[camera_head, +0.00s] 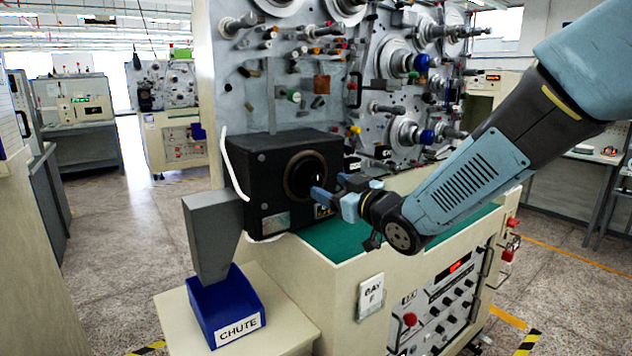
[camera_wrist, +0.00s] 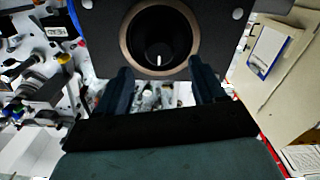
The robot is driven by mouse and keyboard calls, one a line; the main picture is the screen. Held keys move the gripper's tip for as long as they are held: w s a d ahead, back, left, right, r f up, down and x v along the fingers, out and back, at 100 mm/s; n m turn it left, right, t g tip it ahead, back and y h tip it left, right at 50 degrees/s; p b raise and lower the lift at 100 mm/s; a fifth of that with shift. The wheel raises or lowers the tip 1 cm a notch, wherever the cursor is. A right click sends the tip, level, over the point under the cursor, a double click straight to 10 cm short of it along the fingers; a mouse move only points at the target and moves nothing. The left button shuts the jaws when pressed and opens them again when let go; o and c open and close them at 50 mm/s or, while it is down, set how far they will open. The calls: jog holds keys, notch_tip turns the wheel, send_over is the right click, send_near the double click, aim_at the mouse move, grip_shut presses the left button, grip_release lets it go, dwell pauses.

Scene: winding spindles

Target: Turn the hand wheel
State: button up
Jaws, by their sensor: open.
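A black box (camera_head: 262,165) on the machine's green top has a round recess with a bronze-coloured rim (camera_head: 288,176). In the wrist view the rim (camera_wrist: 127,40) circles a dark interior. A dark round part with a short white mark (camera_wrist: 159,60) shows inside; I cannot tell for certain whether this is the hand wheel. My gripper (camera_head: 331,190) is open and empty, just right of the recess in the head view. In the wrist view its two fingers (camera_wrist: 164,78) are spread below the rim, apart from each other. I cannot tell whether they touch the box.
A grey duct (camera_head: 212,235) beside the box leads down to a blue bin marked CHUTE (camera_head: 230,305) on a low stand. A panel with spindles and spools (camera_head: 395,75) rises behind. A white cable (camera_head: 232,175) loops at the box's left. Floor at left is clear.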

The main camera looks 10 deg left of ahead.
aim_at(321, 181)
jog(key=shift+x, duration=3.2)
jog(key=shift+c, duration=0.2)
jog(key=c, duration=1)
jog(key=shift+d, duration=0.1)
jog(key=shift+w+m, duration=0.1)
jog(key=shift+m, duration=0.4)
jog(key=m, duration=0.3)
jog(key=shift+w+d+r+m, duration=0.1)
jog(key=shift+m, duration=0.3)
jog(key=m, duration=0.5)
jog(key=shift+w, duration=0.1)
jog(key=m, duration=0.6)
jog(key=shift+d, duration=0.15)
jog(key=m, duration=0.4)
jog(key=shift+w+f+m, duration=0.1)
jog(key=shift+f+m, duration=0.15)
jog(key=shift+m, duration=0.15)
